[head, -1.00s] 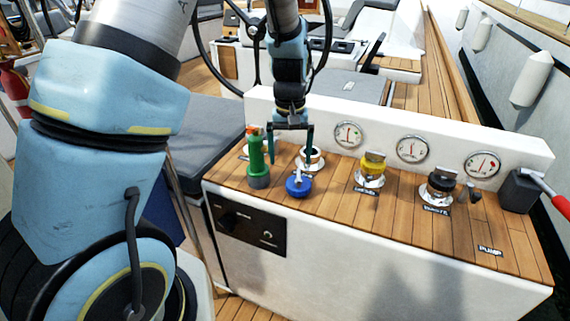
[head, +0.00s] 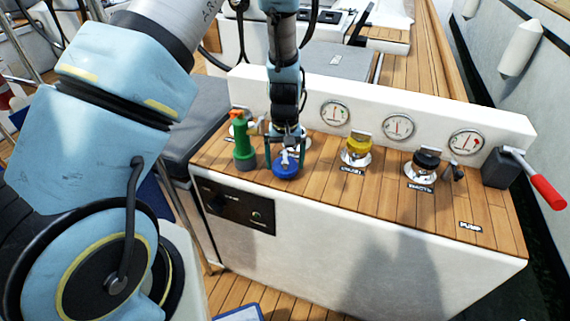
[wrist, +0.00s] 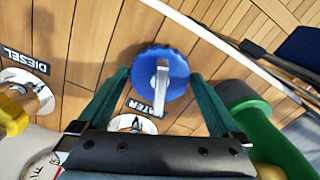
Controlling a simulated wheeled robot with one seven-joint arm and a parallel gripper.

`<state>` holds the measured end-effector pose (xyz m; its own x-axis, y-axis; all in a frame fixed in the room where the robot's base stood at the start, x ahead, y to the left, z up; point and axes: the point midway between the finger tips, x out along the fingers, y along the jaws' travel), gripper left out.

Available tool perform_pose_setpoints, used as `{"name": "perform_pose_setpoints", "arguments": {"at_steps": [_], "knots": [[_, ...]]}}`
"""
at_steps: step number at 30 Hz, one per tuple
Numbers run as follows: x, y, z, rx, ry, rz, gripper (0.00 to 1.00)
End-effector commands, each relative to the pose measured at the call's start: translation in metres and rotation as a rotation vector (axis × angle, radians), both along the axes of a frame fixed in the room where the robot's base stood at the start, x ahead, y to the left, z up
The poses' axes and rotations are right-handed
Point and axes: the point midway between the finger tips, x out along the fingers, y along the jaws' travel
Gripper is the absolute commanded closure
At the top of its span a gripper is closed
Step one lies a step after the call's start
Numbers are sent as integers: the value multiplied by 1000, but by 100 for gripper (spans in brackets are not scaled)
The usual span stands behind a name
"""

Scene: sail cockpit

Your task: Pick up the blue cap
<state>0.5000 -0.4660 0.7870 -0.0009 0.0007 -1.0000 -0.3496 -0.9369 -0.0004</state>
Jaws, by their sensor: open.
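The blue cap (head: 286,172) lies on the wooden counter top near its left end, with a pale upright handle on it. In the wrist view the blue cap (wrist: 160,72) sits between the tips of my gripper's two green fingers. My gripper (head: 288,160) is open and points down over the cap, one finger on each side. In the wrist view my gripper (wrist: 160,75) shows a gap between each finger and the handle. Whether a finger touches the cap's rim is unclear.
A green bottle-like object (head: 243,145) stands close to the left of my gripper. A yellow-capped filler (head: 357,147) and a black-capped filler (head: 425,163) are to the right. A gauge panel (head: 370,112) rises behind. A red-handled lever (head: 547,190) is at the far right.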

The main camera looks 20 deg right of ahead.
Motion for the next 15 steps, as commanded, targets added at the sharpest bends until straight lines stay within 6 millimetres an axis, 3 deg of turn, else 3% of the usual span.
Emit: {"name": "perform_pose_setpoints", "arguments": {"at_steps": [4,11,15], "knots": [[1,0,-12,0,-1,2,0],[1,0,-14,-1,-1,1,0],[0,0,-14,-1,-1,1,12]]}}
